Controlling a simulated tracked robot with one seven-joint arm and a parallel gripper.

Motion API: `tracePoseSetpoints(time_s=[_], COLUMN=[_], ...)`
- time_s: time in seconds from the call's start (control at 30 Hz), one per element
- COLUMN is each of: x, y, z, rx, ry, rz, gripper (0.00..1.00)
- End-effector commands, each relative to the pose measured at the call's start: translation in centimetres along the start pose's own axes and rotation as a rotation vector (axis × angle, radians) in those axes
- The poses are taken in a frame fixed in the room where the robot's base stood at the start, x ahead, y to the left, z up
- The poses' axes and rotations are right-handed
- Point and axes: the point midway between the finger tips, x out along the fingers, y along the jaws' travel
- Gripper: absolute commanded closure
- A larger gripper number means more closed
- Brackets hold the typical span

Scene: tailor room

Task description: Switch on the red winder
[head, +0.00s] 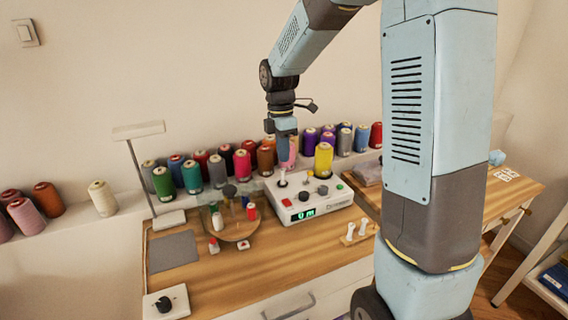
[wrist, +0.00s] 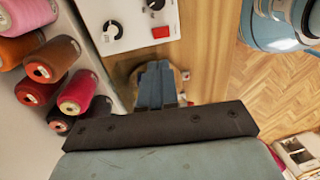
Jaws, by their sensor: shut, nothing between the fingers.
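A white winder machine (head: 312,205) stands on the wooden bench, with a lit green display (head: 303,215), dark knobs, a small red button (head: 286,202) and a green button (head: 339,186). A yellow spool (head: 323,160) stands at its back. No winder with a red body shows.
A round wooden stand (head: 235,230) with small spools is left of the machine. Several thread spools (head: 217,170) line the back ledge. A lamp (head: 140,130) stands at the left. A white plate with a black knob (head: 166,303) is at the front left. The front bench is mostly clear.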

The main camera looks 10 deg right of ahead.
Motion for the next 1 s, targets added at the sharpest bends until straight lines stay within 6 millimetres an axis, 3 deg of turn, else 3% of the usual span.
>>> tracePoseSetpoints(time_s=[1.0], x=[0.0], y=[-1.5], z=[-0.1], rx=[0.000], ry=[0.000], rz=[0.000], gripper=[1.00])
